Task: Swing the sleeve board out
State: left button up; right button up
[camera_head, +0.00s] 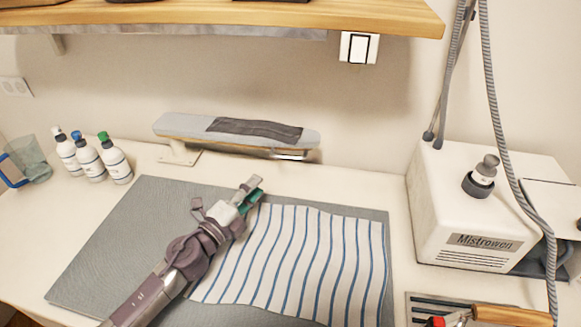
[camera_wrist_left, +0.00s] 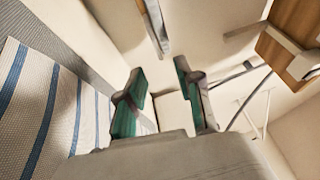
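The sleeve board (camera_head: 180,126) is a long, narrow padded board with a light grey cover and a dark grey cloth over its right part. It lies lengthwise along the back wall on a pale bracket (camera_head: 180,154) under its left end. Its right end is free above the table. My left gripper (camera_head: 252,188) is in front of the board and below it in the picture, above the grey mat and striped cloth, apart from the board. In the left wrist view its green-padded fingers (camera_wrist_left: 160,78) stand apart with nothing between them. My right gripper is not in view.
A blue-striped cloth (camera_head: 310,262) lies on the grey mat (camera_head: 110,240). Several bottles (camera_head: 88,160) and a glass jug (camera_head: 30,160) stand left. A white Mistrowen machine (camera_head: 440,200) with a hanging hose stands right. A wooden shelf (camera_head: 300,12) overhangs the back.

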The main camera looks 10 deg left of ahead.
aim_at(287, 157)
pick_arm(q)
jog(key=shift+w+f, duration=0.2)
jog(key=shift+f, duration=0.3)
jog(key=p+x, duration=0.1)
jog(key=x, duration=1.3)
jog(key=shift+s, duration=0.1)
grip_shut()
jog(key=shift+r, duration=0.1)
